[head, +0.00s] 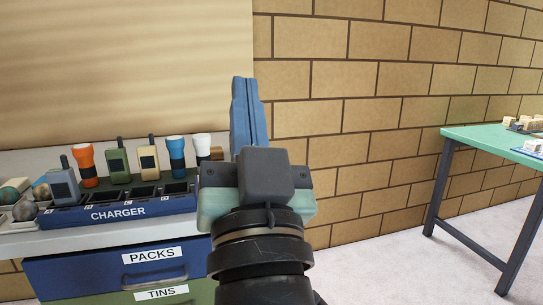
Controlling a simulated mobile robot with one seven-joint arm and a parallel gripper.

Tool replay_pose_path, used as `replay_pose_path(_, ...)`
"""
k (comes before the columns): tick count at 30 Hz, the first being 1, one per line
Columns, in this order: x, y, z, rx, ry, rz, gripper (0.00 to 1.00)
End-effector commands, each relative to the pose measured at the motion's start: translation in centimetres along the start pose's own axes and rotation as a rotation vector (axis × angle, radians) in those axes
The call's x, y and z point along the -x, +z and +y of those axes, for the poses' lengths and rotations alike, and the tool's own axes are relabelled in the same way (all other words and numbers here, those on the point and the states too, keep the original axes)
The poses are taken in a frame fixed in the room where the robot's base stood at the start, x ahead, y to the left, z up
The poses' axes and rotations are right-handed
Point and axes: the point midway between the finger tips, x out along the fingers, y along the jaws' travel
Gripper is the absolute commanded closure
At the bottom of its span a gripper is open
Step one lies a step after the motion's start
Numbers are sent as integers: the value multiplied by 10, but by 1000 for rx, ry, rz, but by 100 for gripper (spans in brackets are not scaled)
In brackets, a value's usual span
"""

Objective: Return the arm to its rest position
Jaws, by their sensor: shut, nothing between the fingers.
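My gripper (243,84) is in the middle of the head view, with its blue fingers pointing up and away from me. The fingers are together and hold nothing. My dark wrist and arm fill the lower middle of the view. The gripper overlaps the right end of the blue charger (113,212) in the picture and hides part of what stands there. I cannot tell its exact distance from the counter.
A light counter (18,243) holds the charger, several radios and torches, and round items at far left. Below are a blue PACKS drawer (90,277) and a green TINS drawer (195,289). A green table (480,136) stands right. Floor between is clear.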

Motion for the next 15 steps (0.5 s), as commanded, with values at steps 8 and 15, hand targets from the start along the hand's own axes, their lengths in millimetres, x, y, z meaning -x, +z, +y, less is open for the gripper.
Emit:
replay_pose_path(8, -12, -155, -16, 292, 95, 205, 100)
replay_pose_path(15, -55, -213, -28, 288, 93, 203, 100)
